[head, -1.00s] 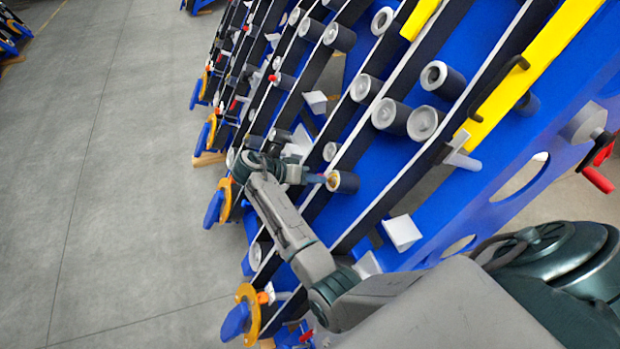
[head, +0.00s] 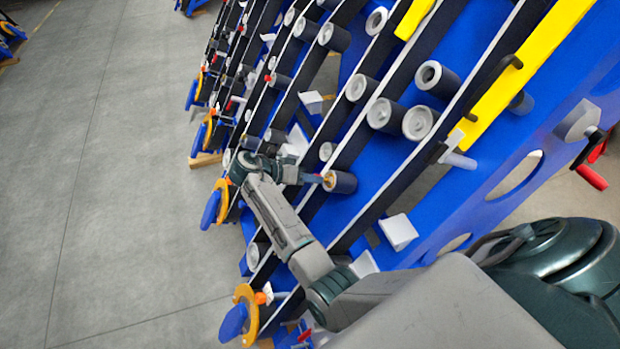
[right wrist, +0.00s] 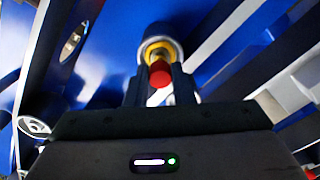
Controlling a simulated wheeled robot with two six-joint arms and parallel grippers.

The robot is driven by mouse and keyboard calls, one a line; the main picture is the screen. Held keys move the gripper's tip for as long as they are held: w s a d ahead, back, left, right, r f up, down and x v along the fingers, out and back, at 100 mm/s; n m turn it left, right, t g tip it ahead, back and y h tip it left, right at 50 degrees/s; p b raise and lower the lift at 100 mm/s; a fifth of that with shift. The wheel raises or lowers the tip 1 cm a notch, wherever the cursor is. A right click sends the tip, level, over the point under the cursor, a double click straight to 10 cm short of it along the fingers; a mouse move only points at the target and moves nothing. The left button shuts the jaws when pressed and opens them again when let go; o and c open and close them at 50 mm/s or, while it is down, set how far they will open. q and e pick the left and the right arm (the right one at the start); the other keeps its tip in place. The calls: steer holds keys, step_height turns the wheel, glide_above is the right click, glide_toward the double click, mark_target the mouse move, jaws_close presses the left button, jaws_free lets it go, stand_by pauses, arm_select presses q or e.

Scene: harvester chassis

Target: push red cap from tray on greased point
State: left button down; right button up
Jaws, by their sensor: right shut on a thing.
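The red cap (right wrist: 160,74) sits between the two fingers of my right gripper (right wrist: 159,80), which is shut on it. Straight beyond the cap in the right wrist view is a yellow-ringed point on the end of a dark roller (right wrist: 157,32). The cap overlaps this point in the picture; I cannot tell whether they touch. In the head view my right gripper (head: 314,179) reaches the end face of the same roller (head: 343,182), and the cap is hidden there. I cannot make out the tray. My left gripper is not in view.
Blue chassis panels with dark, white-edged rails surround the arm. Several other rollers (head: 387,115) stick out nearby. A white angled piece (head: 398,232) is below right of the gripper. A yellow bar (head: 520,75) is at upper right. Open grey floor (head: 110,180) lies to the left.

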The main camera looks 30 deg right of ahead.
steer(key=shift+d, duration=0.1)
steer(key=shift+x, duration=1)
steer(key=v, duration=0.4)
steer(key=shift+p, duration=0.4)
steer(key=shift+x, duration=0.85)
